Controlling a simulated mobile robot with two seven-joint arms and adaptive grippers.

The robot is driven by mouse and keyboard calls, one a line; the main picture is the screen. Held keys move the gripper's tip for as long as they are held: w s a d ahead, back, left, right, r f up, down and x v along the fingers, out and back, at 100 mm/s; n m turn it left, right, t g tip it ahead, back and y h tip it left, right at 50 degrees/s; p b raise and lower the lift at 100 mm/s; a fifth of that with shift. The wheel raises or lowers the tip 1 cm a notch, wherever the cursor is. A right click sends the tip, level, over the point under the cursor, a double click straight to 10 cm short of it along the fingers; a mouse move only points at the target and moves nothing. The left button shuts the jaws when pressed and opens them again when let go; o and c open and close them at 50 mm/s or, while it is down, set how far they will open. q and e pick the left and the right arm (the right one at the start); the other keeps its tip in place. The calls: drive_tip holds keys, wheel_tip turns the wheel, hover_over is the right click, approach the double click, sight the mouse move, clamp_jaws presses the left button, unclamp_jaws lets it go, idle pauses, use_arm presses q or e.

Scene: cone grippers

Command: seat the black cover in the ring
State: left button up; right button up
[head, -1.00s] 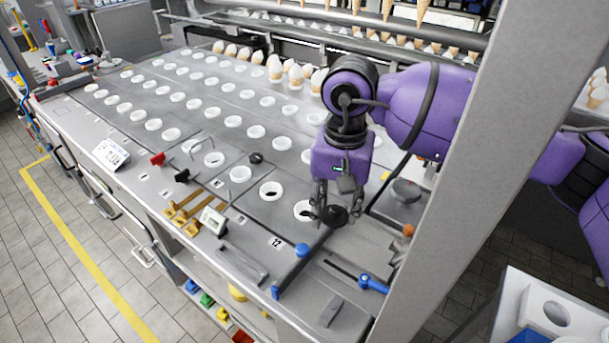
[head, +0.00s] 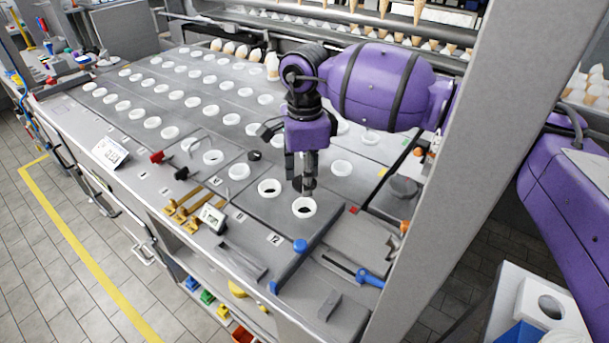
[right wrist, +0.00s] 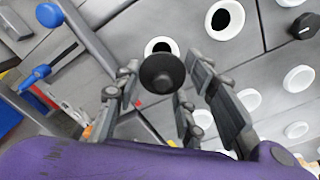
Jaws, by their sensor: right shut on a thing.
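The black cover (right wrist: 161,73) is a round dark disc with a knob, held between the fingers of my right gripper (right wrist: 155,100) in the right wrist view. In the head view my right gripper (head: 304,185) points down just behind the white ring (head: 304,207), shut on the cover, which is hard to make out there. The ring shows a dark opening. In the right wrist view the ring (right wrist: 150,43) shows past the cover, which overlaps its lower part; the cover looks apart from it and off its middle. My left gripper is not in view.
Another white ring with a dark opening (head: 269,188) lies to the left. Rows of white rings fill the table behind. A blue-knobbed lever (head: 300,246) and a blue-handled slider (head: 368,278) are at the front right. A grey post (head: 470,150) stands at right.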

drive_tip(key=shift+f+b, duration=0.4)
drive_tip(key=shift+f, duration=1.05)
wheel_tip(320, 180, down, 4)
drive_tip(key=shift+r+b, duration=0.25)
drive_tip(key=shift+b, duration=0.2)
drive_tip(key=o, duration=0.8)
drive_tip(key=shift+o, duration=0.2)
wheel_tip(320, 180, up, 12)
drive_tip(key=shift+r, duration=0.1)
